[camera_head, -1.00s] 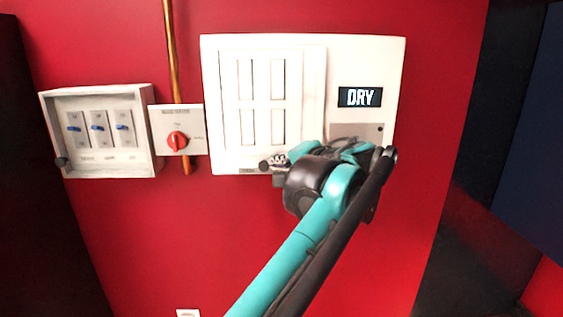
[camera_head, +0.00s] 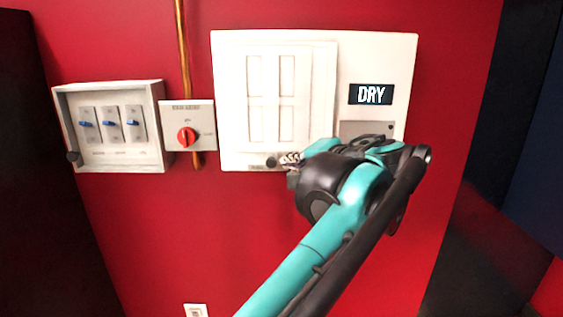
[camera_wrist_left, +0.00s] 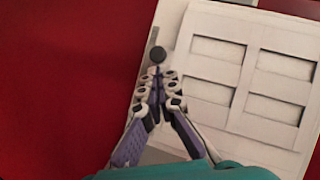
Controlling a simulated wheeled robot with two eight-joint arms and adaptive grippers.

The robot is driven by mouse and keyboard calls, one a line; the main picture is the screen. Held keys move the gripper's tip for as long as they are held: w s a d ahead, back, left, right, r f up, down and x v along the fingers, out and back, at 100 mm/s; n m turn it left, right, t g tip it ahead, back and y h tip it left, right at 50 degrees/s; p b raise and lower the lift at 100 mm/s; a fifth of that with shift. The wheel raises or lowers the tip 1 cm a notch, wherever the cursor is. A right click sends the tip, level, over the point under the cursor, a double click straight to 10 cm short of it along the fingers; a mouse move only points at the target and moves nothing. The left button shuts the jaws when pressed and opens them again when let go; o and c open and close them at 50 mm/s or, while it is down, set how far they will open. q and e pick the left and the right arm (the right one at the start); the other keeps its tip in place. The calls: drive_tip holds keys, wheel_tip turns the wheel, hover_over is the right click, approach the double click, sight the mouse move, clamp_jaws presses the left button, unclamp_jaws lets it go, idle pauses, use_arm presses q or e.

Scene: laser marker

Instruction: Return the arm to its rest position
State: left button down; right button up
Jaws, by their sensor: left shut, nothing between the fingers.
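My left arm (camera_head: 322,237) is teal and black and reaches up from the bottom of the head view to the white wall panel (camera_head: 228,60). Its gripper (camera_head: 285,161) is at the panel's lower edge, beside a small black knob (camera_head: 271,162). In the left wrist view, the gripper (camera_wrist_left: 159,74) has its fingertips together with nothing between them. The black knob (camera_wrist_left: 157,54) shows just beyond the tips; I cannot tell whether they touch it. My right gripper is not in view.
The red wall carries a grey switch box (camera_head: 109,85) with several blue switches, a red rotary knob (camera_head: 187,137) and a copper pipe (camera_head: 182,50). A socket (camera_head: 195,311) is low down. The wall below the panel is clear.

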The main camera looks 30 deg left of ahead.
use_arm(q)
drive_tip(key=v, duration=0.6)
drive_tip(key=shift+s+d, duration=0.2)
drive_tip(key=shift+d, duration=0.15)
drive_tip(key=s+d+f+h+b, duration=0.2)
drive_tip(key=f+b, duration=0.9)
drive_tip(key=f, duration=1.4)
drive_tip(key=s+d+f+n+h+b, duration=0.1)
drive_tip(key=s+f+h+b, duration=0.5)
drive_tip(key=f, duration=1.9)
drive_tip(key=s+d+f+h+b, duration=0.3)
drive_tip(key=f+b, duration=1.3)
drive_tip(key=f, duration=0.9)
drive_tip(key=shift+s+n+h, duration=0.4)
drive_tip(key=shift+s+h, duration=0.35)
drive_tip(key=shift+h, duration=0.05)
drive_tip(key=shift+d, duration=0.1)
